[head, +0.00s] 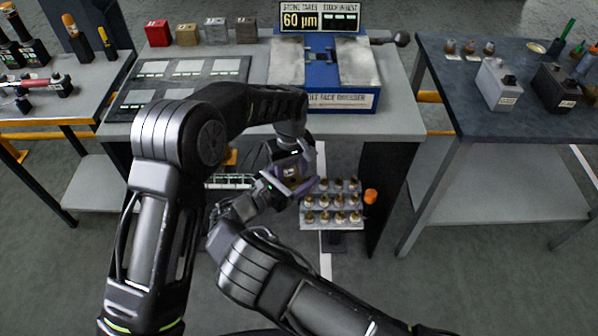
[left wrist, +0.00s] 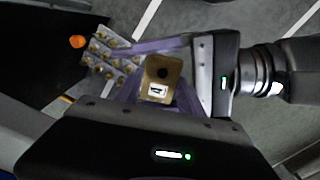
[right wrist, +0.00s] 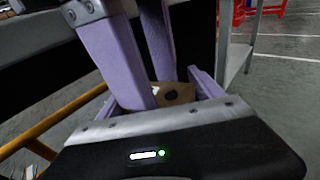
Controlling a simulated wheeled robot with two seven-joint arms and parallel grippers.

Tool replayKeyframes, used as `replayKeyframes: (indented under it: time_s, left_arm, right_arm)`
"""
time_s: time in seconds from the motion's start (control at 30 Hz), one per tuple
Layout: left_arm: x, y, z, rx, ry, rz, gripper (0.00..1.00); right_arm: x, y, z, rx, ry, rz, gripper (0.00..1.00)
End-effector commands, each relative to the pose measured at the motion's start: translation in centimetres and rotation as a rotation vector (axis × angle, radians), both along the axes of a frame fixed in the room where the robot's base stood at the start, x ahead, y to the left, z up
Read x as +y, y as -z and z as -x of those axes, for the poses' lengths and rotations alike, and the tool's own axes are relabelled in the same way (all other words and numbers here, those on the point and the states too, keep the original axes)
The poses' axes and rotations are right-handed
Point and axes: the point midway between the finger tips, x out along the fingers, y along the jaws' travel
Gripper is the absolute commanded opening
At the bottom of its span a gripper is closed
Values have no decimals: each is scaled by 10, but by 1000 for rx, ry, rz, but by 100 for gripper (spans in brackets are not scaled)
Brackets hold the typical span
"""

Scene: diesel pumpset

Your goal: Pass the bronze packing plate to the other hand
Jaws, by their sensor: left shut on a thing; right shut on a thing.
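My left gripper (left wrist: 150,75) is shut on the plate. My right gripper (right wrist: 170,95) is shut on the same plate, coming from the side opposite in the left wrist view. In the head view both grippers meet (head: 290,180) in front of the middle bench, and the plate itself is hard to make out there.
A rack of several brass-topped pieces (head: 330,218) stands low beyond the grippers, with an orange-capped item (head: 371,196) beside it. The middle bench (head: 398,100) carries a blue face dresser (head: 320,98) and a dark tray (head: 128,103). Side tables stand left and right (head: 440,100).

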Motion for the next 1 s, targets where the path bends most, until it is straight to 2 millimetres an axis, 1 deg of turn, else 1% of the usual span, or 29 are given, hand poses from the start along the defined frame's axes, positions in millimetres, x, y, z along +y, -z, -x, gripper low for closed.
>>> replayKeyframes:
  time_s: [0.03, 0.07, 0.67, 0.7, 0.9, 0.97, 1.0]
  left_arm:
    - [-1, -1, 0, -1, 1, 2, 0]
    - [-1, -1, 0, -1, 1, 2, 0]
    - [-2, -1, 1, 1, 2, 3, 0]
    - [-2, -1, 1, 1, 2, 3, 48]
    - [-1, -1, 1, 2, 1, 1, 65]
    - [-1, 0, 1, 2, 1, 0, 70]
    - [0, 0, 1, 4, 1, -1, 71]
  right_arm:
    - [1, 0, 0, 0, -2, -2, 54]
    - [1, 0, 0, 0, -2, -2, 52]
    - [1, 0, -1, 0, -4, -2, 3]
    - [2, -2, -1, -4, -4, -1, 3]
    - [1, -2, -1, -3, -3, 0, 3]
    - [1, -2, -1, -3, -2, 0, 3]
    - [0, -2, -1, -4, -1, 1, 3]
